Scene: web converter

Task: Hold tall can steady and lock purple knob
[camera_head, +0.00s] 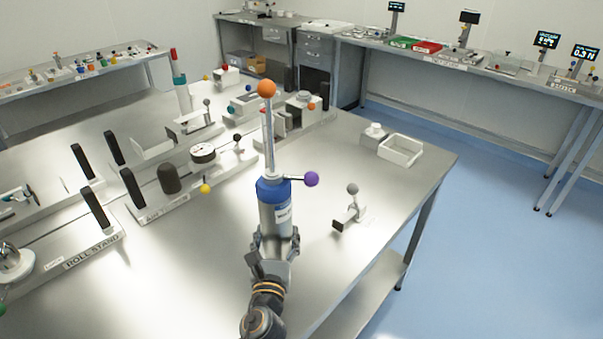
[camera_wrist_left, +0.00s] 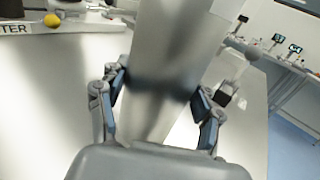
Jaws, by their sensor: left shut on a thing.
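The tall can (camera_head: 275,218) is a silver cylinder with a blue collar. A thin rod rises from its top to an orange ball (camera_head: 266,88). The purple knob (camera_head: 311,179) sits on a short arm sticking out to the right of the collar. My left gripper (camera_head: 274,243) is shut around the lower part of the can, which looks upright. The wrist view shows the can's metal body (camera_wrist_left: 168,80) between both fingers (camera_wrist_left: 160,105). The can's base is hidden, so I cannot tell whether it touches the table. My right gripper is not in view.
A small bracket with a grey ball (camera_head: 352,189) stands on the steel table right of the can. A white tray (camera_head: 400,149) lies near the far right edge. Roll-stand fixtures with black posts (camera_head: 95,207) and a yellow knob (camera_head: 205,188) fill the left.

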